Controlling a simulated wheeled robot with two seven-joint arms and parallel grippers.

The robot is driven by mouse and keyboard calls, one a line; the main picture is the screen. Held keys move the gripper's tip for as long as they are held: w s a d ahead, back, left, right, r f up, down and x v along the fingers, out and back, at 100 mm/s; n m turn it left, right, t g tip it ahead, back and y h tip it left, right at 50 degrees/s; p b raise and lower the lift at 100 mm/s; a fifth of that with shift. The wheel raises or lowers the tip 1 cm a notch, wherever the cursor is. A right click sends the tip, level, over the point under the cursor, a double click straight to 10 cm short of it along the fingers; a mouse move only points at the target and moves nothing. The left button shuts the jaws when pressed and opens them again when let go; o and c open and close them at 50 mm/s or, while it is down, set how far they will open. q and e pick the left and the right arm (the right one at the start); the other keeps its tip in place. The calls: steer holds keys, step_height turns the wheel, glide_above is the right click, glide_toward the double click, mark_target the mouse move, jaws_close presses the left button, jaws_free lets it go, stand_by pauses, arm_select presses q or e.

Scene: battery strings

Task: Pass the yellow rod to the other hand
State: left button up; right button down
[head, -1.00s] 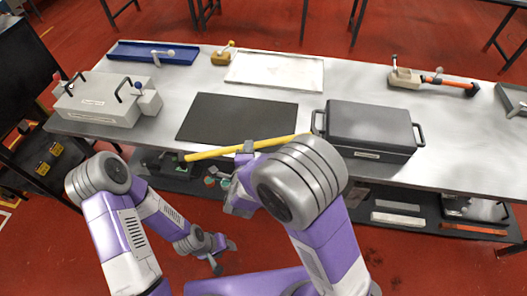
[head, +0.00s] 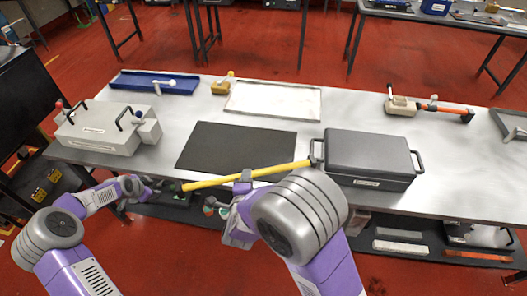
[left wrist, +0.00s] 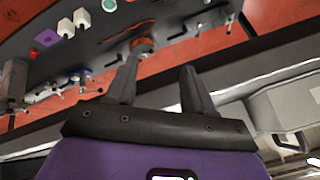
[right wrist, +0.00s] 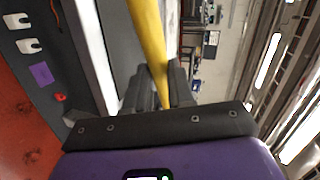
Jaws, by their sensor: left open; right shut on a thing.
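The yellow rod (head: 210,181) is held near the table's front edge, its left end lower in the picture than its right. My right gripper (head: 243,182) is shut on it around its middle; in the right wrist view the rod (right wrist: 148,35) runs up from between the fingers. My left gripper (head: 152,187) is open and empty, just left of the rod's left end and apart from it. In the left wrist view the left fingers (left wrist: 160,75) are spread, and the rod does not show. My right arm hides part of the rod's surroundings.
On the table are a black mat (head: 237,147), a dark grey handled box (head: 370,155), a light grey case (head: 95,135), a blue tray (head: 150,85) and a white tray (head: 272,100). A shelf with small parts lies below the front edge.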

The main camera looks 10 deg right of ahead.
arm_select(q)
steer(key=w+a+r+m+y, duration=0.1)
steer(key=w+a+r+m, duration=0.15)
steer(key=a+r, duration=0.3)
steer(key=shift+m, duration=0.45)
steer(key=d+r, duration=0.1)
steer(key=d, duration=0.2)
steer(key=w+d+r, duration=0.1)
steer(key=d+r, duration=0.1)
steer(key=d, duration=0.1)
steer(key=w+d+r, duration=0.1)
steer(key=d, duration=0.2)
steer(key=shift+w+d+r, duration=0.15)
steer(key=shift+d+r, duration=0.05)
steer(key=s+d+r+m+g, duration=0.15)
steer(key=d+r, duration=0.35)
steer(key=d, duration=0.7)
steer(key=m+g, duration=0.2)
steer(key=g, duration=0.1)
glide_toward(262, 173)
steer(key=shift+t+y, duration=0.25)
steer(key=shift+y, duration=0.05)
steer(key=f, duration=0.3)
steer(key=w+f, duration=0.1)
steer(key=f, duration=0.5)
steer(key=shift+w+d+f, duration=0.15)
steer(key=shift+w+f, duration=0.1)
steer(key=shift+c, duration=0.5)
